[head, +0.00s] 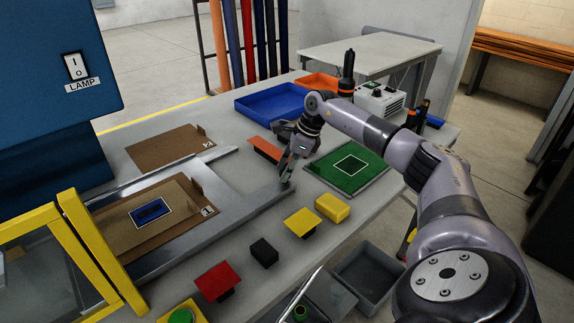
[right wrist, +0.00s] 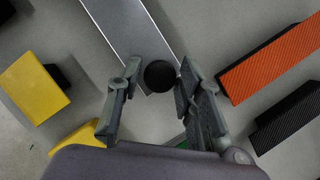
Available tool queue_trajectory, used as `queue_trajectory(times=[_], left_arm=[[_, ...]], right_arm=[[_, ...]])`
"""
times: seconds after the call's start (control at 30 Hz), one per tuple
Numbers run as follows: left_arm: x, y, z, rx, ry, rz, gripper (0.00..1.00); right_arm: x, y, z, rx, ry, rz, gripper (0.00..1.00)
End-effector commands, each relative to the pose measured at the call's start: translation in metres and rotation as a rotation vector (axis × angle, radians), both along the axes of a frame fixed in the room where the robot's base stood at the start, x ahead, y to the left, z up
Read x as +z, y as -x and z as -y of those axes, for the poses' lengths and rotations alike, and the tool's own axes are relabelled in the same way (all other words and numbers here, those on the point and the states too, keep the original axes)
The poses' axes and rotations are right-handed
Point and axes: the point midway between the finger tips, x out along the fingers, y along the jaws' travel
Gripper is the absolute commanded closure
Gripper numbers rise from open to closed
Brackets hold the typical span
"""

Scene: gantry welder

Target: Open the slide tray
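The slide tray (head: 235,207) is a flat grey metal plate that reaches out of the yellow-framed machine at the left. A brown fixture plate (head: 110,222) with a blue rectangular piece (head: 151,212) lies on it. A metal arm of the tray runs right to my right gripper (head: 287,181). In the right wrist view, a round black knob (right wrist: 160,76) stands at the end of the metal bar (right wrist: 122,28). My right gripper (right wrist: 160,68) has its fingers apart, one on each side of the knob, with a small gap visible at the left. My left gripper is not in view.
Beside the gripper are a green square plate (head: 340,180), an orange block (head: 263,149) and yellow blocks (head: 332,208). Black (head: 264,252) and red (head: 217,281) blocks lie nearer. A blue bin (head: 262,103) stands behind. A yellow guard frame (head: 95,250) borders the left.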

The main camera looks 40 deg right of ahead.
Motion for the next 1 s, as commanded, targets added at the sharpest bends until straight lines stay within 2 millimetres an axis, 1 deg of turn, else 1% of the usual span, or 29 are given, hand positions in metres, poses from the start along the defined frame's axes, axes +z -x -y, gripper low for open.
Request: queue_trajectory(times=[0.03, 0.13, 0.17, 0.43, 0.53, 0.67, 0.9, 1.0], left_arm=[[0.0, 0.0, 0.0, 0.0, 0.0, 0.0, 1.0], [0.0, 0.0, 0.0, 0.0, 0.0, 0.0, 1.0], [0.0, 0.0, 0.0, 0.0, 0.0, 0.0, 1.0], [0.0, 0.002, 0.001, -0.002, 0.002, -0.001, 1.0], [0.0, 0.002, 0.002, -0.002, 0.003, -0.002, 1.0], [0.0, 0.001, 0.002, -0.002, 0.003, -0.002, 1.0], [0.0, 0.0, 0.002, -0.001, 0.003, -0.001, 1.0], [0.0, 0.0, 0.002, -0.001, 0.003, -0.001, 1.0]], right_arm=[[0.0, 0.0, 0.0, 0.0, 0.0, 0.0, 0.61], [0.0, 0.0, 0.0, 0.0, -0.001, -0.001, 0.54], [0.0, 0.0, 0.0, 0.0, -0.001, -0.001, 0.53], [0.0, 0.0, 0.0, 0.0, 0.0, -0.001, 0.53], [0.005, 0.001, 0.002, 0.0, 0.001, 0.001, 0.53], [0.023, 0.007, 0.007, -0.001, 0.002, 0.002, 0.53], [0.072, 0.021, 0.02, -0.001, 0.0, 0.004, 0.53], [0.088, 0.027, 0.025, -0.001, 0.0, 0.003, 0.53]])
